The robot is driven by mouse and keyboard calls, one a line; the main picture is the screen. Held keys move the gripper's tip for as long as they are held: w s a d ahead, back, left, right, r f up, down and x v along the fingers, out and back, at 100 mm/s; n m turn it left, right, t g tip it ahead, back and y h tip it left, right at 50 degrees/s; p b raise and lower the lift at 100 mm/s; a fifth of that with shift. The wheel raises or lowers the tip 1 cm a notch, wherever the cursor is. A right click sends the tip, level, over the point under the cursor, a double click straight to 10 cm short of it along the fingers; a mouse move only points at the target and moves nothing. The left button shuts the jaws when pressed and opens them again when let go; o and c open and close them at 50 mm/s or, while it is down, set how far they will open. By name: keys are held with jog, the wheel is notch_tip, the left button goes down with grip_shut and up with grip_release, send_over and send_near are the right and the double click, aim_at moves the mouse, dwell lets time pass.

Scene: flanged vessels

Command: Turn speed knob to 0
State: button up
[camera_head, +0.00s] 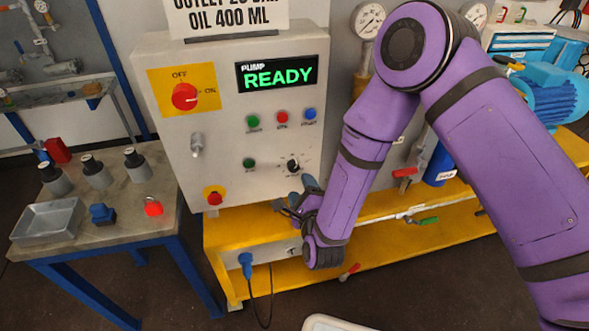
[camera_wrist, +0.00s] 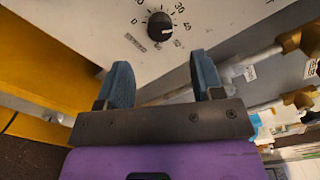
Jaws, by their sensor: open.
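The speed knob (camera_head: 293,165) is a small black dial on the lower right of the grey control panel (camera_head: 225,150). In the wrist view the knob (camera_wrist: 160,25) has printed numbers around it, with 30, 40 and 60 readable; its exact setting is too small to tell. My gripper (camera_head: 297,193) is just below the knob in the head view. In the wrist view its two blue fingertips (camera_wrist: 164,80) are spread apart with nothing between them. The knob lies beyond the tips, between them from left to right, and is not touched.
The panel has a red rotary switch (camera_head: 185,97), a READY display (camera_head: 278,74), several push buttons and a red emergency button (camera_head: 214,196). Pipes and valves stand to the right.

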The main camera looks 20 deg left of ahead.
aim_at(294, 169)
jog(key=x, duration=0.7)
jog(key=shift+w+a, duration=0.1)
jog(key=c, duration=0.9)
